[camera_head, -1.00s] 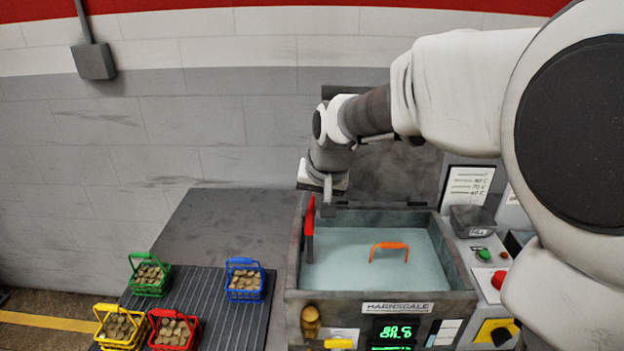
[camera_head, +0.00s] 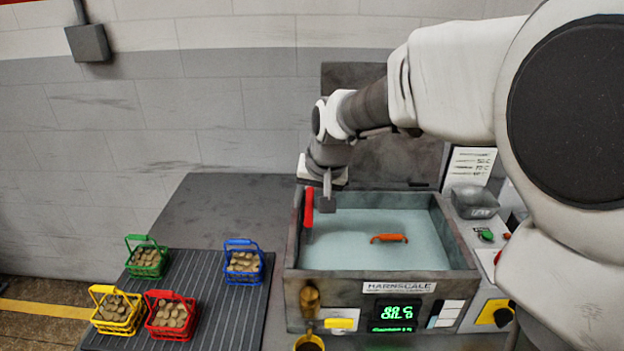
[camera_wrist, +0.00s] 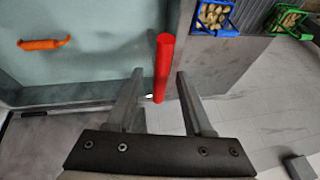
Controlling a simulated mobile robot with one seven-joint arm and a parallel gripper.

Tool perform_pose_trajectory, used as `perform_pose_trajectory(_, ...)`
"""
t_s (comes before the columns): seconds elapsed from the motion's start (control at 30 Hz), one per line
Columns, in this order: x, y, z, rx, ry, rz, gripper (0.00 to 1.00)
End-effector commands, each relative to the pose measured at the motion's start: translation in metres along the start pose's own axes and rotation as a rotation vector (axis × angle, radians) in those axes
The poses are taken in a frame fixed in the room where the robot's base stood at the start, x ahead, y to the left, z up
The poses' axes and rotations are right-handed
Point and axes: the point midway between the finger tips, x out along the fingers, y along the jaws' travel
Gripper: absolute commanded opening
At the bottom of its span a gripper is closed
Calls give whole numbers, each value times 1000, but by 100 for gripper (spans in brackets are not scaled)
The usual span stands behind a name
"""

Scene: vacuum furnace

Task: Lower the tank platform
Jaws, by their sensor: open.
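The open tank (camera_head: 380,285) with pale liquid stands in the middle of the head view. An orange handle (camera_head: 389,238) shows low at the liquid's surface, its lower part under the liquid; it also shows in the wrist view (camera_wrist: 45,44). A red upright lever (camera_head: 308,208) stands at the tank's left side. My gripper (camera_head: 327,203) is open at the lever's top. In the wrist view the lever (camera_wrist: 164,65) lies between the spread fingers of my gripper (camera_wrist: 159,75), with gaps beside it. The platform itself is not visible under the liquid.
Green (camera_head: 147,258), blue (camera_head: 243,262), yellow (camera_head: 117,311) and red (camera_head: 170,315) baskets of brown pieces stand on the ribbed table (camera_head: 225,315) at left. The raised lid (camera_head: 355,78) is behind the tank. A control panel (camera_head: 487,240) is at right.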

Motion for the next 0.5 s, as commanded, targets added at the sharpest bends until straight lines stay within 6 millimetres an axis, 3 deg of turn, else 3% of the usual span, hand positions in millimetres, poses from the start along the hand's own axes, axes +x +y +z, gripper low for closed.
perform_pose_trajectory(0.23, -24, -1, -2, 0, 6, -2, 52)
perform_pose_trajectory(0.5, -89, 0, -2, 0, 7, -2, 52)
